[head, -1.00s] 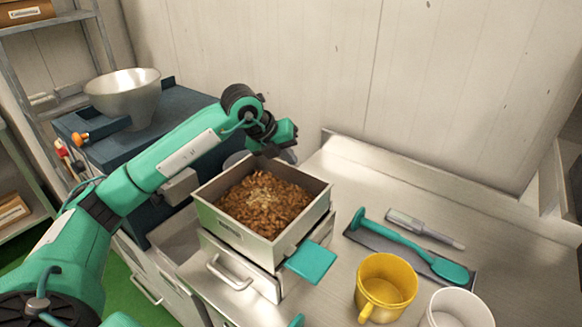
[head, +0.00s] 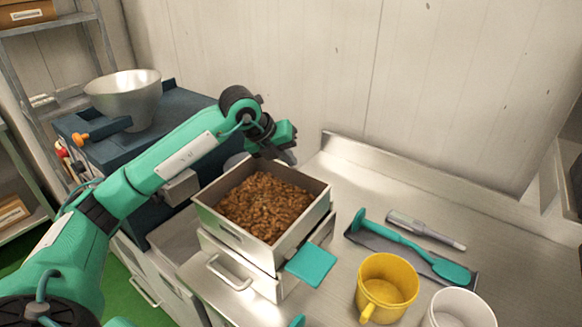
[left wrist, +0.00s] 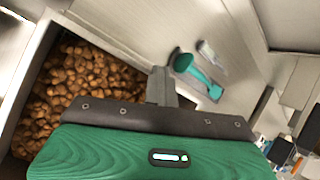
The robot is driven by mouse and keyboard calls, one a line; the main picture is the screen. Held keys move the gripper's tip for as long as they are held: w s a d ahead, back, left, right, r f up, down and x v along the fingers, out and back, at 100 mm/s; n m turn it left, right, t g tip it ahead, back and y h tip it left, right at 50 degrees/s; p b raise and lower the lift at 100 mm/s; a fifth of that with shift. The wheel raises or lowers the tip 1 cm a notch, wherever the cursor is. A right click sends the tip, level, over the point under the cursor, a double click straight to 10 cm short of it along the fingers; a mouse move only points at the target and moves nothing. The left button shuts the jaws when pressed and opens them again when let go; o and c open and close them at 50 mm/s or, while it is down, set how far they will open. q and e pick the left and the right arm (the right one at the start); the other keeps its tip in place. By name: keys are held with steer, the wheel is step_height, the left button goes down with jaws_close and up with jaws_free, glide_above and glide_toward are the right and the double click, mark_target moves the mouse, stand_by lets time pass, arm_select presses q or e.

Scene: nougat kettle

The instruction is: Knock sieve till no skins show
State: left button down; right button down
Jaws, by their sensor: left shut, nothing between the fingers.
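The sieve (head: 232,233) is a square metal-walled box on a metal base with a drawer-like handle, at the centre of the head view. It is full of brown roasted nuts (head: 265,205), and no pale skins show on them. The nuts also show in the left wrist view (left wrist: 85,85), where the sieve's wall runs beside them. My left gripper (head: 288,157) is shut and empty at the sieve's far rim; whether it touches the rim I cannot tell. Its closed fingers show in the left wrist view (left wrist: 163,88). My right gripper is not in view.
A teal flat tab (head: 311,264) sticks out at the sieve's right. A teal spatula (head: 400,240) and a grey-handled tool (head: 425,230) lie at a dark tray. A yellow jug (head: 386,286) and white cup (head: 458,308) stand in front. A metal bowl (head: 124,97) is back left.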

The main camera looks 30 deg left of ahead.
arm_select(q)
steer(key=shift+s+d+f, duration=0.1)
steer(key=shift+s+f, duration=0.05)
steer(key=shift+f, duration=0.3)
steer(key=shift+s+d+f, duration=0.1)
steer(key=shift+f, duration=0.3)
steer(key=shift+w+r+p, duration=0.4)
steer(key=shift+r+p, duration=0.05)
steer(key=shift+r, duration=0.1)
steer(key=shift+r, duration=0.15)
steer(key=r+p, duration=0.1)
steer(key=w+r+p, duration=0.1)
steer(key=r, duration=0.1)
steer(key=r+p, duration=0.1)
steer(key=r, duration=0.1)
steer(key=shift+w, duration=0.4)
steer(key=shift+r, duration=0.1)
stand_by(2.1)
